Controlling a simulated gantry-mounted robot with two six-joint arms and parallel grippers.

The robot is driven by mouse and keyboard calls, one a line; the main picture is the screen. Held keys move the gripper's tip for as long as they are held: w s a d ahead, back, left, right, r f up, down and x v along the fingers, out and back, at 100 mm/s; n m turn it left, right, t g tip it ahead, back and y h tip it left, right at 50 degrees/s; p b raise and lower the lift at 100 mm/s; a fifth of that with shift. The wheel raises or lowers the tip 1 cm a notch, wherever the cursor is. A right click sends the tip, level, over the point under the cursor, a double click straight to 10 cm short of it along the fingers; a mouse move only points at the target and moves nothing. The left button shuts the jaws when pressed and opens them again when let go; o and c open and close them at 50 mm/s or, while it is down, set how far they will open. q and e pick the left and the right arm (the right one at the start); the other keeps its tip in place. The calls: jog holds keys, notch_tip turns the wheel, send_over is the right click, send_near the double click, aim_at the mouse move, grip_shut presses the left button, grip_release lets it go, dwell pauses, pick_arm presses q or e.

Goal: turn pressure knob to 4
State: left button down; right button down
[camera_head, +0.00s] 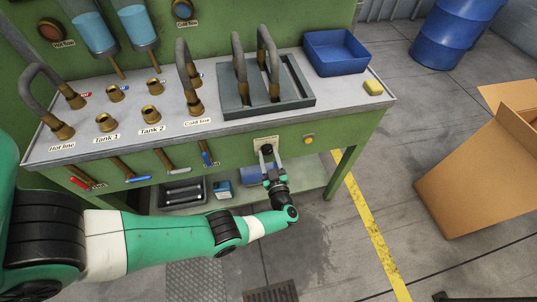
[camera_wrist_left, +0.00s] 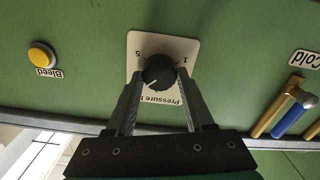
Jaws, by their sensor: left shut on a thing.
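The pressure knob (camera_head: 266,149) is a round black knob on a pale label plate (camera_head: 262,141) on the green front panel. In the left wrist view the knob (camera_wrist_left: 158,72) shows close up and the picture is upside down. A white pointer line on it runs toward the lower left of that picture. The plate (camera_wrist_left: 138,45) shows a "5" at upper left and a "1" at upper right; other numbers are hidden or unreadable. My left gripper (camera_wrist_left: 159,78) is shut on the knob, one finger on each side. My right gripper is in neither view.
A yellow Bleed button (camera_head: 308,139) is beside the plate. A blue-handled cold valve (camera_head: 207,158) and other coloured levers (camera_head: 138,179) line the panel. A blue tray (camera_head: 336,52) sits on the bench top. A cardboard box (camera_head: 485,170) stands on the floor at right.

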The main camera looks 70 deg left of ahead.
pick_arm(q)
jog(key=shift+m, duration=1.2)
jog(key=shift+c, duration=1.4)
grip_release()
jog(key=s+d+p, duration=0.1)
jog(key=s+d, duration=0.1)
jog(key=d, duration=0.9)
jog(key=shift+d, duration=0.25)
